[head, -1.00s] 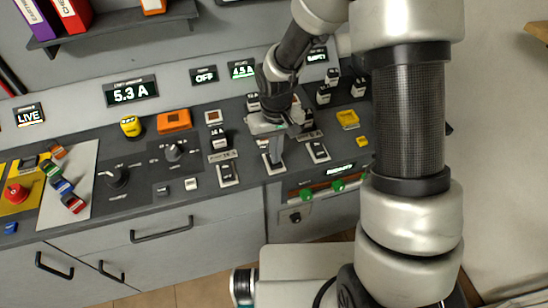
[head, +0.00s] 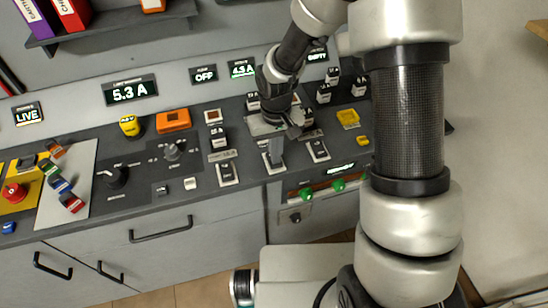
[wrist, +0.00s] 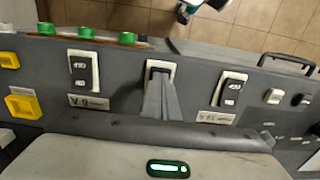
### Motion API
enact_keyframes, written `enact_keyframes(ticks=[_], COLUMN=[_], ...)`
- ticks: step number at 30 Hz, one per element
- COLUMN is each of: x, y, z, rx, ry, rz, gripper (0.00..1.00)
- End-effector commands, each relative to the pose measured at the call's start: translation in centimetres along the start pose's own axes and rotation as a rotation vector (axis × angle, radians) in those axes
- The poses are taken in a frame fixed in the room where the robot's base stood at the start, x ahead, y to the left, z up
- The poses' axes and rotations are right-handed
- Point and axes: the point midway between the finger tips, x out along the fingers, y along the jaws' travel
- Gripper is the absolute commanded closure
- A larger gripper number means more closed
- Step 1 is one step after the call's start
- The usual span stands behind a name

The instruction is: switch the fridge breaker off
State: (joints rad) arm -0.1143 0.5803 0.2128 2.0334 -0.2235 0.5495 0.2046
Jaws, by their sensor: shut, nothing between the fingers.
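Three rocker breakers sit in a row along the front of the dark panel: a left one (head: 227,173), a middle one (head: 274,168) and a right one (head: 318,150). Their name plates are too small or blurred to tell which is the fridge breaker. My gripper (head: 275,158) is shut and empty, pointing down onto the middle breaker. In the wrist view my fingertips (wrist: 158,84) cover most of the middle breaker (wrist: 165,67), so its rocker position is hidden; I cannot tell whether they touch. The other two breakers show on either side, at left (wrist: 84,70) and right (wrist: 232,90).
Green knobs (head: 338,185) are below the panel's front edge. Yellow parts (head: 348,118) and black-and-white blocks stand behind and right. A display reads 4.3 A (head: 242,68), another 5.3 A (head: 130,90). A red button (head: 14,193) is far left.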

Motion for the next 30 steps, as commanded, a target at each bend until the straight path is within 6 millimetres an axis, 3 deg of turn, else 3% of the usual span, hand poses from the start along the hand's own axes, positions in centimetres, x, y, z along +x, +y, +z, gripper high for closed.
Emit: enact_keyframes(ticks=[16, 30], x=[0.4, -3.2], y=[0.0, 0.0], z=[0.0, 0.0], rx=[0.000, 0.001], ry=[0.000, 0.001], rz=[0.000, 0.000], gripper=[1.00, 1.00])
